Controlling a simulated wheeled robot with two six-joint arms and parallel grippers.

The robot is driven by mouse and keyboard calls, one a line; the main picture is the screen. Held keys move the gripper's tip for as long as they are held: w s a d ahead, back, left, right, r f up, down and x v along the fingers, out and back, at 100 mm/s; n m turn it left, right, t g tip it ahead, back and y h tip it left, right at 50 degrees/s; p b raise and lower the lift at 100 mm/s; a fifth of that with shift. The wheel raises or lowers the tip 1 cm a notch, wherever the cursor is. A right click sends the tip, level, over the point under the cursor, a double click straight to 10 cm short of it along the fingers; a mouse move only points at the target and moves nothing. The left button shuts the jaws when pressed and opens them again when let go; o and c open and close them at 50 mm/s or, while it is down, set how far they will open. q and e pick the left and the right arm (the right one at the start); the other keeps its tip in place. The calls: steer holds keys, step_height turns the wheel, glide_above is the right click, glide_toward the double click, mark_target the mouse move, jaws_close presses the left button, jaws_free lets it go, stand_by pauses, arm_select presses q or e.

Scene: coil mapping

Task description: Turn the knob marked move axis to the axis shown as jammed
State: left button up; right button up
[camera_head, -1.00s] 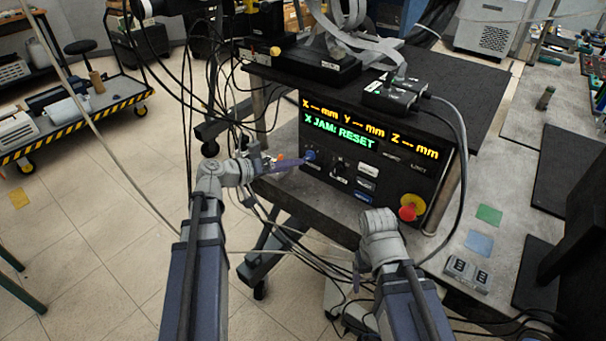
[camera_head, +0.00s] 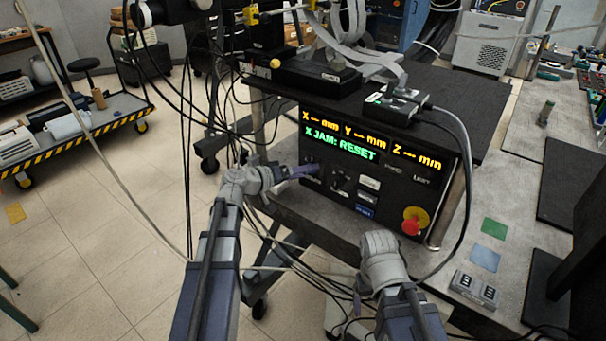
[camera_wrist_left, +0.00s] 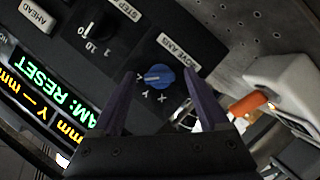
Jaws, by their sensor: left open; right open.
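The control panel's display (camera_head: 340,143) reads "X JAM: RESET" in green. In the left wrist view the blue knob (camera_wrist_left: 158,76) is marked MOVE AXIS (camera_wrist_left: 178,52), with axis letters around its lower left side. Its white pointer mark faces left in that view, away from the X (camera_wrist_left: 163,98). My left gripper (camera_wrist_left: 159,73) is open, with one finger on each side of the knob; contact cannot be told. In the head view my left gripper (camera_head: 312,170) is at the panel's left side and covers the knob. My right gripper (camera_head: 364,284) hangs low before the panel, mostly hidden by its wrist.
A STEP knob (camera_wrist_left: 100,25) sits beside the blue knob. The panel also has several buttons and a red stop button (camera_head: 411,226) on yellow. Cables hang left of the table. A black box (camera_head: 397,104) stands on top.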

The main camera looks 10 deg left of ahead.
arm_select(q)
jaws_close()
stand_by(0.7)
